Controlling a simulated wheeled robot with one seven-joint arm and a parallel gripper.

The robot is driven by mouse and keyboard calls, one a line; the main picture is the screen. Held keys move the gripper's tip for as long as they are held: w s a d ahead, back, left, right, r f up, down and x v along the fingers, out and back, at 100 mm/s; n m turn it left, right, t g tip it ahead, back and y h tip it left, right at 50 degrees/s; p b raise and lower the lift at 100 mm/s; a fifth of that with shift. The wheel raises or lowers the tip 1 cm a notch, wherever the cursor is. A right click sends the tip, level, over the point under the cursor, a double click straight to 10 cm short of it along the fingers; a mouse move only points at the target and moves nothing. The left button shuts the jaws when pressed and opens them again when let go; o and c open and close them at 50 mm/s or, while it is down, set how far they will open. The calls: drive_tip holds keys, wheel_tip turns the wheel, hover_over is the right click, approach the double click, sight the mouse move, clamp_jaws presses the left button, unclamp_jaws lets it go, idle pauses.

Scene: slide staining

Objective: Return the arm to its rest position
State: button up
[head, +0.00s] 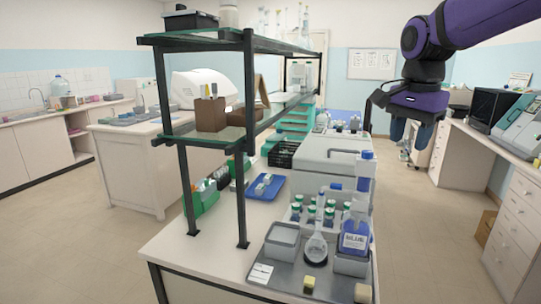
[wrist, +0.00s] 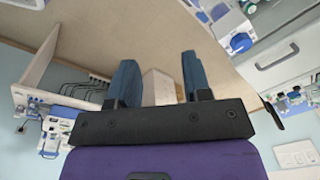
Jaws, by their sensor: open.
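My gripper (head: 396,132) hangs at the end of my purple arm in the upper right of the head view, in the air to the right of the bench. It points downward and is clear of the bench and the shelf. In the wrist view my gripper (wrist: 157,75) shows two blue fingers spread apart. Nothing is between them except the distant floor and a pale piece of furniture behind.
A white bench (head: 190,262) carries a grey tray (head: 272,281) with bottles, a flask and a blue-labelled bottle (head: 355,236). A black-framed shelf (head: 247,140) stands over it. A side counter (head: 500,165) is at right. Open floor (head: 425,230) lies between.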

drive_tip(key=s+d+f+n+t, duration=0.1)
drive_tip(key=s+n, duration=0.4)
drive_tip(key=s, duration=0.6)
drive_tip(key=s+d+f+n+t, duration=0.1)
drive_tip(key=s+f+n+t, duration=0.2)
drive_tip(key=s+n, duration=0.3)
drive_tip(key=s, duration=0.5)
drive_tip(key=shift+s+d+f, duration=0.15)
drive_tip(key=shift+d+f, duration=0.1)
drive_tip(key=shift+d, duration=0.1)
